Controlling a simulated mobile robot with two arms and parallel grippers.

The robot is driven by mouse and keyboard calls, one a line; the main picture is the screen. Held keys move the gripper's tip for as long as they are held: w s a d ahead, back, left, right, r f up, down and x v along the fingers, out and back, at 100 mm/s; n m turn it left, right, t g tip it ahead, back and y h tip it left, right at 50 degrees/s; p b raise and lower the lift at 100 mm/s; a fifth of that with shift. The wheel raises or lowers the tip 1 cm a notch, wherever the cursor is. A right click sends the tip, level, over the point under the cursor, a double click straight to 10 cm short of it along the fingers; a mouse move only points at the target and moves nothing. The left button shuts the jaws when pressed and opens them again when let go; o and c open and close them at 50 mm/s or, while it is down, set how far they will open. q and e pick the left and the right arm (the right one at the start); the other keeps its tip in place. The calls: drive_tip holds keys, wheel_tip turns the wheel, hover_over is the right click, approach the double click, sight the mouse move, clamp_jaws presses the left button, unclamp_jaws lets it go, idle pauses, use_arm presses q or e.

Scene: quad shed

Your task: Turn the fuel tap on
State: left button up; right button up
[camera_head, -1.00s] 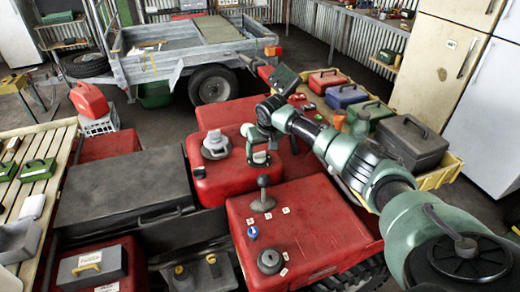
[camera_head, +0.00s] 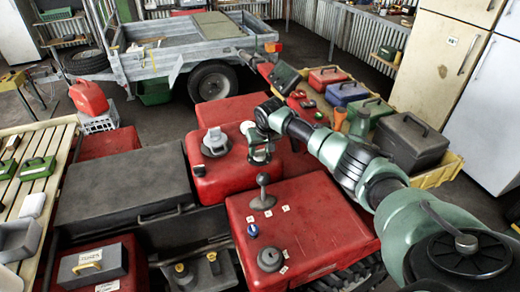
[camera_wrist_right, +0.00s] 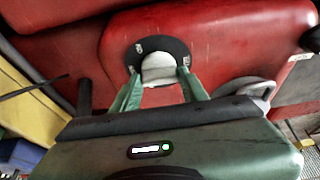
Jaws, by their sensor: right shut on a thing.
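The fuel tap (camera_wrist_right: 158,66) is a pale grey lever on a round black plate with small white labels, set on the red tank body (camera_wrist_right: 225,35). In the right wrist view the two green fingers of my right gripper (camera_wrist_right: 158,77) stand on either side of the lever, shut on it. In the head view my right gripper (camera_head: 260,156) points down at the red tank body (camera_head: 205,188), and hides most of the tap. The lever's exact angle is hard to read. My left gripper is not in view.
A grey filler cap (camera_head: 215,143) stands on the tank left of my right gripper. A gear lever (camera_head: 263,190) rises from the nearer red panel, with a blue knob (camera_head: 253,231) and a dark dial (camera_head: 270,259). A yellow crate (camera_head: 440,172) holding cases is at the right.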

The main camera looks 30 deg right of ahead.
drive_tip(key=m+h+p, duration=0.1)
drive_tip(key=m+p, duration=0.1)
drive_tip(key=shift+a+r+m+g, duration=0.1)
drive_tip(key=shift+a+m+g, duration=0.05)
drive_tip(key=shift+m+g, duration=0.2)
drive_tip(key=shift+w+m+p, duration=0.1)
drive_tip(key=shift+m+p, duration=0.25)
drive_tip(key=shift+m, duration=0.2)
drive_tip(key=shift+a+m+g+h, duration=0.1)
drive_tip(key=shift+m+g+h, duration=0.25)
drive_tip(key=shift+m, duration=0.55)
drive_tip(key=shift+f+m+h+b, duration=0.25)
drive_tip(key=shift+m+b, duration=0.1)
drive_tip(key=shift+m, duration=0.55)
drive_tip(key=shift+w+m+g+b, duration=0.1)
drive_tip(key=shift+m+g+b, duration=0.3)
drive_tip(key=shift+m+b, duration=0.35)
drive_tip(key=shift+r+m+g+h+b, duration=0.15)
drive_tip(key=shift+m+g+h+b, duration=0.35)
drive_tip(key=shift+m+b, duration=0.9)
drive_tip(key=o, duration=1.4)
